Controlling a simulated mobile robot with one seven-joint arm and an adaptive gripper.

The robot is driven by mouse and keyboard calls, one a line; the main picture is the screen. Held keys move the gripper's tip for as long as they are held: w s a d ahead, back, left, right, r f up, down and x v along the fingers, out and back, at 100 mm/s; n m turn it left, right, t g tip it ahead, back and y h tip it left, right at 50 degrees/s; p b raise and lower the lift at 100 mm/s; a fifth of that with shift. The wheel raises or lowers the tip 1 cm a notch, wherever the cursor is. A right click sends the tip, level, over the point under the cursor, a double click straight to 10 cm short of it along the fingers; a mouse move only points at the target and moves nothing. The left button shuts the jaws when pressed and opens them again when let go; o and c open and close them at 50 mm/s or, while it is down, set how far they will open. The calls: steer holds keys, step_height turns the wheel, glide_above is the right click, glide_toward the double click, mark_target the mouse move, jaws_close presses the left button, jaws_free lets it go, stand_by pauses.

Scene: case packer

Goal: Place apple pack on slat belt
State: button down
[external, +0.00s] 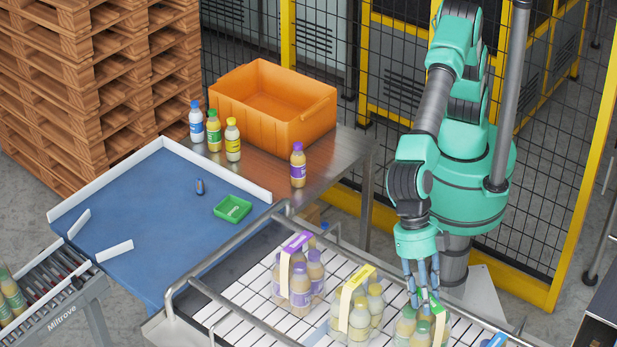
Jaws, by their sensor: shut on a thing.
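A bottle pack with a green carry band (408,328), which looks like the apple pack, is at the lower right in the external view. My gripper (424,295) points down over it, with its fingers shut at the top of the green band. The white slatted surface (240,294), which looks like the slat belt, runs along the bottom inside metal rails. The pack's underside is cut off by the picture edge, so I cannot tell whether it touches the slats.
A purple-banded pack (298,284) and a yellow-banded pack (356,312) stand on the slats to the left. A blue-topped item (495,340) shows at the right. Metal rails (250,240) border the slats. A blue surface (150,220), mostly bare, holds a green tray (232,208). An orange crate (310,125) stands behind.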

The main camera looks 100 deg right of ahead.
mark_target(422, 311)
steer(key=shift+f, duration=1.7)
steer(key=c, duration=1.3)
jaws_free()
steer(key=shift+f, duration=0.15)
steer(key=v, duration=1.2)
steer(key=shift+b, duration=0.4)
